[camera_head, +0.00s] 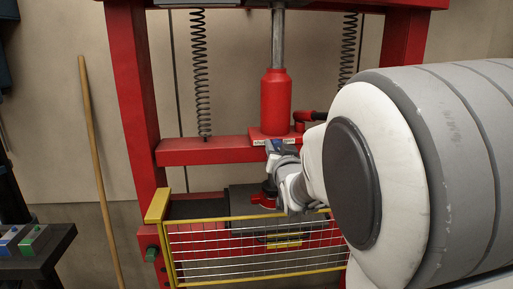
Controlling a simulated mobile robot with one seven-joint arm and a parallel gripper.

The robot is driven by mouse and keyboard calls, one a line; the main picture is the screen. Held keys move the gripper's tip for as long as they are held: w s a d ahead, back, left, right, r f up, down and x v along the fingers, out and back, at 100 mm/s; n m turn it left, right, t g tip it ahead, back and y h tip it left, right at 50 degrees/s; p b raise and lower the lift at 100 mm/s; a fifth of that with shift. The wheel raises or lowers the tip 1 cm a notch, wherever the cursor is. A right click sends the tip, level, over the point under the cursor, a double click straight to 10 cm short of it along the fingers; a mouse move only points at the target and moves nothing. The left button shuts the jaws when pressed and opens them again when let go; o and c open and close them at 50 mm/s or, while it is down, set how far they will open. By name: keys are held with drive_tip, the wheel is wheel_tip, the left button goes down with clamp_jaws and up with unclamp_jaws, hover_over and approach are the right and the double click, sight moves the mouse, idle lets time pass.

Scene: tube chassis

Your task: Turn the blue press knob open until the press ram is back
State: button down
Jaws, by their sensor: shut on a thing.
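The red press frame (127,80) stands in the middle, with a red cylinder (276,100) upright on its crossbeam (205,151). A small patch of the blue press knob (271,146) shows at the front of the crossbeam, below the cylinder. My gripper (281,157) is at the knob and shut on it. The fingers and most of the knob are small and partly hidden by my wrist. A dark shaft with a red foot (265,198) shows under the crossbeam; I cannot tell how far the ram is out.
A yellow-edged wire guard (250,248) stands in front of the press, below my gripper. My large arm link covers the right side. A wooden pole (98,160) leans at the left. A dark bench (45,250) with coloured blocks is at lower left.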

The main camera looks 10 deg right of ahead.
drive_tip(key=shift+n+b, duration=0.3)
drive_tip(key=shift+n, duration=0.2)
drive_tip(key=shift+c, duration=2.2)
unclamp_jaws()
drive_tip(key=shift+s, duration=0.1)
drive_tip(key=s+b, duration=0.4)
drive_tip(key=s, duration=1.3)
drive_tip(key=shift+a, duration=0.2)
drive_tip(key=shift+s, duration=0.1)
